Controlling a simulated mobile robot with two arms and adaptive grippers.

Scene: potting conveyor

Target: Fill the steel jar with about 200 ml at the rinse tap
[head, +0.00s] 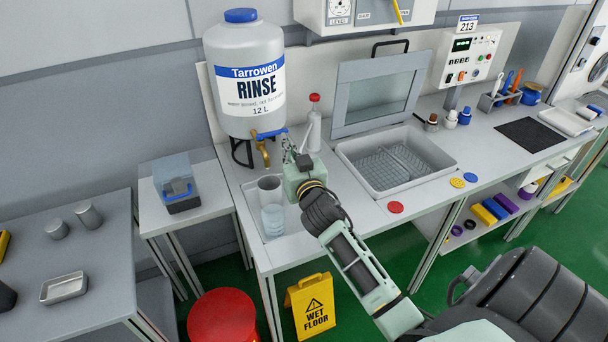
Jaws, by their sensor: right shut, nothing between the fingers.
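The rinse tap (262,151) is a brass spout with a blue lever (271,133) at the foot of the large white rinse tank (244,75). A grey metal-looking jar (269,184), probably the steel jar, stands upright below the spout; its contents cannot be seen. A clear vessel holding pale blue liquid (272,220) stands just in front of it. My right gripper (287,146) is shut and empty, close beside the lever's right end; I cannot tell whether it touches. My left gripper is not in view.
A red-capped bottle (314,128) stands behind my right gripper. A sink basin (395,160) with a raised lid is to the right. Two grey cups (88,214) are on the left table.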

